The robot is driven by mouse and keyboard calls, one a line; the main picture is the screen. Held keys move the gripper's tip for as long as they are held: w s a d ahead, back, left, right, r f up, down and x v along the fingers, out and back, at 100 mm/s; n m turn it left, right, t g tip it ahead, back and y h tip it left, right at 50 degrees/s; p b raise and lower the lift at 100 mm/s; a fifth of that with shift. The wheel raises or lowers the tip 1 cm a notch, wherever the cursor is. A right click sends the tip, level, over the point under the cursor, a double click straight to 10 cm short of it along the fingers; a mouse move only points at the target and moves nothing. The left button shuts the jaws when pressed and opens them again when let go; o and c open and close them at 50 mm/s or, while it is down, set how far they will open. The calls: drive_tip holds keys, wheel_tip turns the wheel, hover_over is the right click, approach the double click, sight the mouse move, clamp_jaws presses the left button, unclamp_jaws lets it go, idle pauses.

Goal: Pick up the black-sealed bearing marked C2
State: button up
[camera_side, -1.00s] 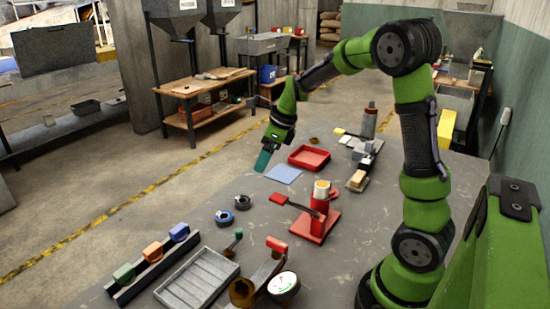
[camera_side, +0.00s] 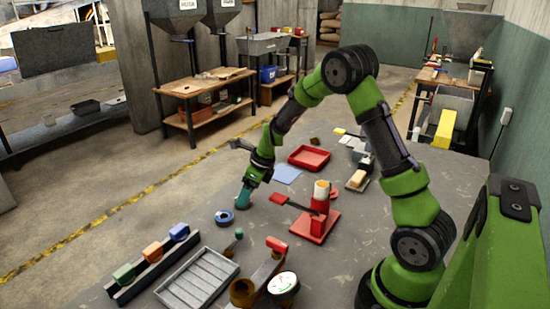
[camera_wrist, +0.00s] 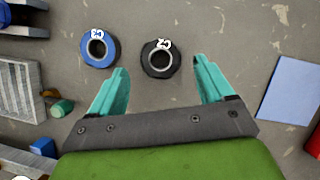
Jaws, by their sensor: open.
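The black-sealed bearing (camera_wrist: 160,59) lies flat on the grey table in the wrist view. Its white tag appears to read C2, seen turned around. It sits between the teal fingertips of my gripper (camera_wrist: 160,68), which is open and empty. In the side view my gripper (camera_side: 243,197) points down just above the table, and its fingers hide the black bearing. A blue-sealed bearing (camera_wrist: 97,48) lies to the left of the black one, outside the left finger. It also shows in the side view (camera_side: 225,217); its tag is hard to read.
A red press (camera_side: 317,226) with its lever stands right of my gripper. A blue sheet (camera_side: 287,174) and a red tray (camera_side: 309,158) lie behind it. A grey slatted tray (camera_side: 198,278) and a rack of coloured blocks (camera_side: 152,264) are at the front left.

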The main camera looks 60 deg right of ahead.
drive_tip(key=x, duration=0.3)
drive_tip(key=shift+w+f, duration=0.1)
drive_tip(key=shift+w, duration=0.05)
drive_tip(key=shift+c, duration=0.2)
drive_tip(key=c, duration=1.2)
